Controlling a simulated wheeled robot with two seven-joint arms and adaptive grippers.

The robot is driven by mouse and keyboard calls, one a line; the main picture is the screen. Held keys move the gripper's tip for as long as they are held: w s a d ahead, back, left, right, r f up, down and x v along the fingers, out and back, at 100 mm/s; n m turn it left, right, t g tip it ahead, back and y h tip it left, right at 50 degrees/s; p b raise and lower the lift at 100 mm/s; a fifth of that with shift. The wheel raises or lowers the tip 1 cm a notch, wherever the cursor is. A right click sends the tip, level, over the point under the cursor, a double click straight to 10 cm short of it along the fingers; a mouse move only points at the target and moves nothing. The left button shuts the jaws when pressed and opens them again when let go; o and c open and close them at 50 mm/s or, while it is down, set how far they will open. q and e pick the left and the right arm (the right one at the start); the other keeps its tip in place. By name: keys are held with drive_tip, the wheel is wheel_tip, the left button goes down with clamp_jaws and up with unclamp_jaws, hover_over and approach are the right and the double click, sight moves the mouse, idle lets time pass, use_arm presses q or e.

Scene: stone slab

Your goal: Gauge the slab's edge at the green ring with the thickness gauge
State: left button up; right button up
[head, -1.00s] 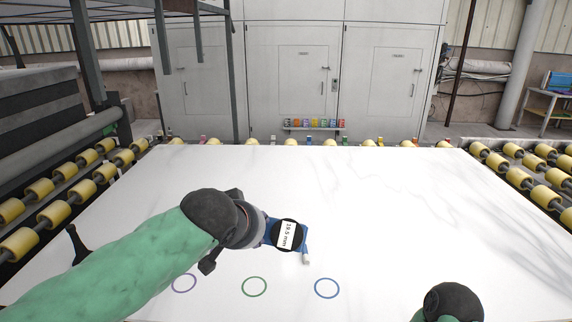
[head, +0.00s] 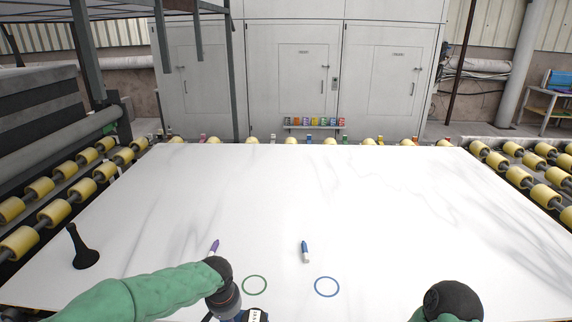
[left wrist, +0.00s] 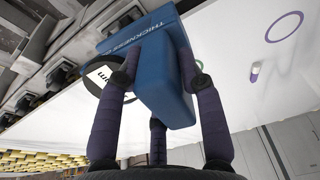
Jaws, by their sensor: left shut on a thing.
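The blue thickness gauge (left wrist: 162,92) is held between the dark fingers of my left gripper (left wrist: 158,65) in the left wrist view. Its round dial with a white display is partly hidden by a finger. In the head view the gauge (head: 254,316) is cut off by the bottom border, just below the green ring (head: 254,286) at the front of the white slab (head: 400,220). I cannot tell whether the gauge's jaws are around the edge. My right gripper is not in view; only my right arm shows at lower right.
A blue ring (head: 327,287) lies right of the green one. A purple ring (left wrist: 284,27) shows in the left wrist view. A purple marker (head: 214,246), a blue marker (head: 305,250) and a black stand-like object (head: 80,248) are on the slab. The slab's middle is clear.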

use_arm(q)
drive_tip(key=s+a+f+n+g, duration=0.1)
drive_tip(key=s+f, duration=0.4)
drive_tip(key=f, duration=0.5)
drive_tip(key=shift+a+g, duration=0.8)
drive_tip(key=shift+a, duration=0.4)
